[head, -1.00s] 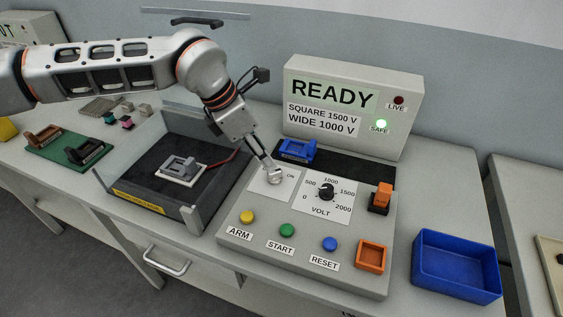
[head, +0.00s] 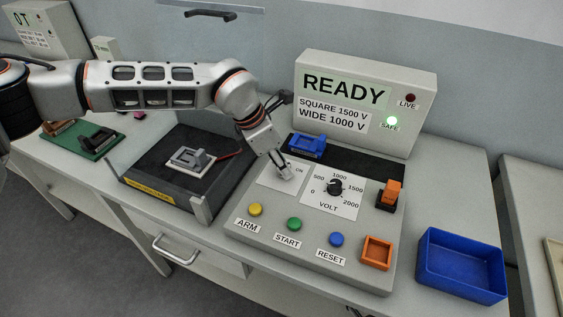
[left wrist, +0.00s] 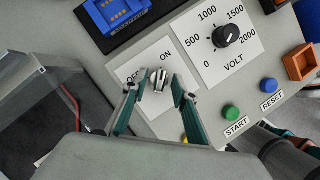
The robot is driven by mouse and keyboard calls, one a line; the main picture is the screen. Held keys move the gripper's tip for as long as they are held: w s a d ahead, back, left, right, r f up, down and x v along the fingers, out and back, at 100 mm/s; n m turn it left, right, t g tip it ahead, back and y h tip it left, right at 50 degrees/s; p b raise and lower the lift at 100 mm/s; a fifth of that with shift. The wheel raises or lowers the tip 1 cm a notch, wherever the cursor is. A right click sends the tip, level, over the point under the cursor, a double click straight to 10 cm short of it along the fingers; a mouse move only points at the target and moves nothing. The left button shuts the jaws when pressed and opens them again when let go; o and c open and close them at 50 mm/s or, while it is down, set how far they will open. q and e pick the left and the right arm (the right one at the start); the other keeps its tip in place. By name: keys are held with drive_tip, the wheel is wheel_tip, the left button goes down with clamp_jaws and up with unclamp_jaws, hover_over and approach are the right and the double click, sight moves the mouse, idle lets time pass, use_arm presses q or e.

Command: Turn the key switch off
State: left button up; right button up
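The key switch (left wrist: 158,80) is a small silver piece on a white plate (left wrist: 154,112) with an ON label; the other label is partly covered by a finger. My left gripper (left wrist: 159,88) is over the plate, with one finger on each side of the key switch and gaps showing between. In the head view my left gripper (head: 286,173) reaches down onto the plate from above and hides the switch. I cannot tell which label the switch points to.
The volt knob (head: 335,187) is just right of the plate. Yellow (head: 255,209), green (head: 294,224) and blue (head: 336,239) buttons lie in front. A blue connector (head: 307,146) sits behind. The display (head: 344,90) reads READY; the SAFE lamp (head: 392,121) glows green.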

use_arm(q)
clamp_jaws()
